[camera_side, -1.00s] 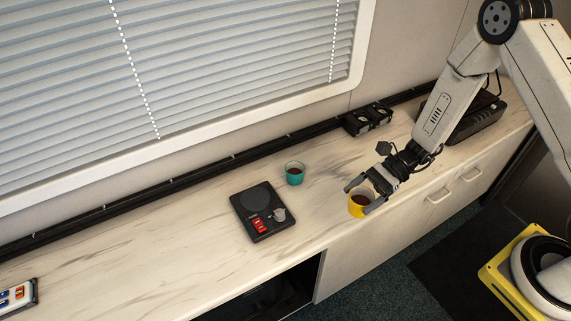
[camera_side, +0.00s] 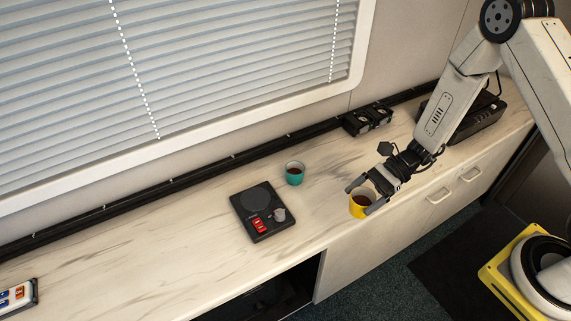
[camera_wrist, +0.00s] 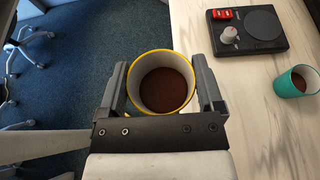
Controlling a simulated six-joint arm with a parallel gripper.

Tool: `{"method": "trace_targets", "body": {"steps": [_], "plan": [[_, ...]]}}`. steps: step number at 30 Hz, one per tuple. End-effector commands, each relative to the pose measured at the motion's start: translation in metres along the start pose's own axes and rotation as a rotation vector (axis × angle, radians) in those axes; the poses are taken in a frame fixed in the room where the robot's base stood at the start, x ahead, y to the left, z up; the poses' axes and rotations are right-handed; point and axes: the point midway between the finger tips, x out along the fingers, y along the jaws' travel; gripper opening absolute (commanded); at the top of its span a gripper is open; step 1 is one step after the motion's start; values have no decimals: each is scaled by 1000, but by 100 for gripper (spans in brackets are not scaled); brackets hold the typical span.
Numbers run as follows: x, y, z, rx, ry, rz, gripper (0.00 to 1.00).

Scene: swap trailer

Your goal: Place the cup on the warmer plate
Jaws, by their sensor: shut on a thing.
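A yellow cup (camera_side: 360,206) of brown liquid is near the front edge of the counter, at right of centre in the side view. My gripper (camera_side: 363,195) is shut on it, one finger on each side. The wrist view shows the cup (camera_wrist: 161,84) upright between the fingers (camera_wrist: 162,88). I cannot tell whether its base touches the counter. The black warmer (camera_side: 275,232) lies flat to its left, with a round plate (camera_side: 255,198) on top, red switches and a grey knob. The plate is bare. The warmer also shows at top right in the wrist view (camera_wrist: 262,45).
A teal cup (camera_side: 294,173) with dark liquid stands behind and right of the warmer. A black twin-dial unit (camera_side: 368,119) sits at the back by the wall rail.

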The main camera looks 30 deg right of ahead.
Motion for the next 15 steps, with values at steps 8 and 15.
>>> {"method": "trace_targets", "body": {"steps": [8,15], "plan": [[12,-14,7,10,9,-40,18],[38,-42,25,39,20,-130,18]]}}
